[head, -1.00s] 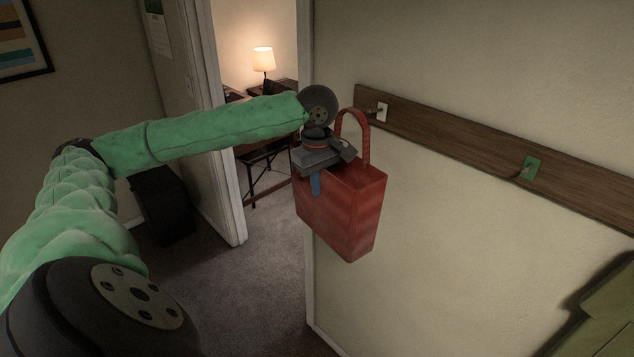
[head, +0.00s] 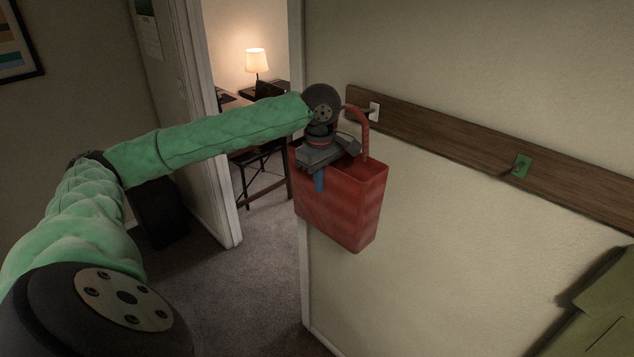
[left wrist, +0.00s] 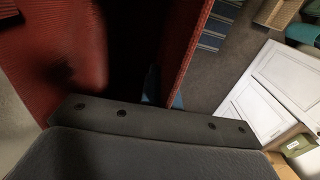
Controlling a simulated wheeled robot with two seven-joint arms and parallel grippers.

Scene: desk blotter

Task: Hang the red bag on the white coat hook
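The red bag (head: 340,212) is off the floor, in front of the wall, with its handle loop (head: 363,140) standing up. My left gripper (head: 319,178) is at the bag's near upper rim, and a blue finger shows against its outer side. It appears shut on the bag; the other finger is hidden. The white coat hook (head: 374,111) is on the wooden rail, its peg overlapping the top of the handle in the head view. I cannot tell whether they touch. In the left wrist view the bag's red wall (left wrist: 60,50) and dark inside fill the left and middle. My right gripper is out of view.
A green hook (head: 521,166) is further right on the same wooden rail (head: 450,140). A doorway with a lit lamp (head: 256,61) is behind my left arm. Green cloth (head: 605,310) is at the lower right.

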